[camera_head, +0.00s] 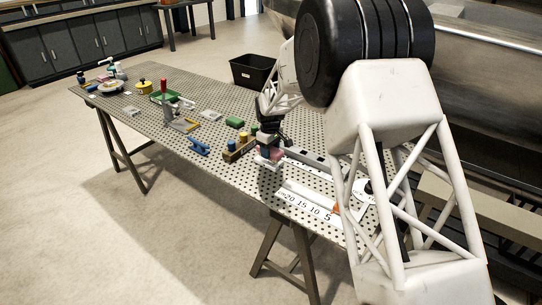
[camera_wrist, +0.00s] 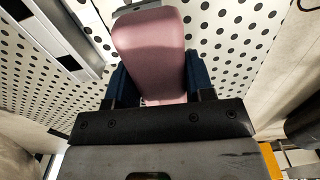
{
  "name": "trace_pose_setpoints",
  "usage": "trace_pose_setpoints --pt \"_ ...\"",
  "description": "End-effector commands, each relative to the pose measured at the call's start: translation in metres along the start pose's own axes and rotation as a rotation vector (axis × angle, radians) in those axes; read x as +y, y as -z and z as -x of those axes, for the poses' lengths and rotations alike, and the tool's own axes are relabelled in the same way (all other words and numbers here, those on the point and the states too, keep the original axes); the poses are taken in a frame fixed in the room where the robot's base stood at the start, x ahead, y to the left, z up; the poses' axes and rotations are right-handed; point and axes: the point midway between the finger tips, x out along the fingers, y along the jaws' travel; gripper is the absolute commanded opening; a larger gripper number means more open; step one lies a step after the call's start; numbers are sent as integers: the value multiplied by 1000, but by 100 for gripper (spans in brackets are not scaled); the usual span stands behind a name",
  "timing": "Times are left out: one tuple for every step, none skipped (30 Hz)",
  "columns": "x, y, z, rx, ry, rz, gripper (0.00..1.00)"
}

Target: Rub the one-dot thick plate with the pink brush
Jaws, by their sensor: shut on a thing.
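The pink brush (camera_wrist: 150,50) fills the middle of the wrist view, clasped between the dark blue fingers of my gripper (camera_wrist: 158,78). In the head view, my gripper (camera_head: 268,142) is low over the perforated table, with the pink brush (camera_head: 277,155) at its tip. A small white flat piece (camera_head: 263,163) shows just beside and below the brush; I cannot tell whether they touch. A pale plate (camera_head: 210,113) lies further left on the table. Dot markings are too small to read, so I cannot tell which piece is the one-dot thick plate.
A wooden holder with yellow and blue pieces (camera_head: 232,155) stands left of my gripper, near a blue piece (camera_head: 200,147) and a green block (camera_head: 235,121). A numbered scale (camera_head: 305,205) and grey bar (camera_head: 312,160) lie right. A black bin (camera_head: 252,72) stands behind.

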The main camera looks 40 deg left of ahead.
Motion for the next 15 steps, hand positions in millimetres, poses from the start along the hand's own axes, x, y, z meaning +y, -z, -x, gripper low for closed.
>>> trace_pose_setpoints --pt "-1 -1 2 -2 2 0 23" --pt "0 -1 4 -3 2 0 23" --pt "0 -1 8 -3 2 0 23" --pt "0 -1 11 -3 2 0 23" --pt "0 -1 14 -2 2 0 23" --pt "0 -1 18 -2 2 0 23" --pt "0 -1 21 -2 2 0 23" --pt "0 -1 23 -2 2 0 23" --pt "0 -1 27 -2 1 0 23" --pt "0 -1 30 -2 2 0 23" --pt "0 -1 32 -2 2 0 23" --pt "0 -1 35 -3 2 0 23" --pt "0 -1 38 -3 2 0 23" --pt "0 -1 40 -3 2 0 23" --pt "0 -1 43 -3 2 0 23"
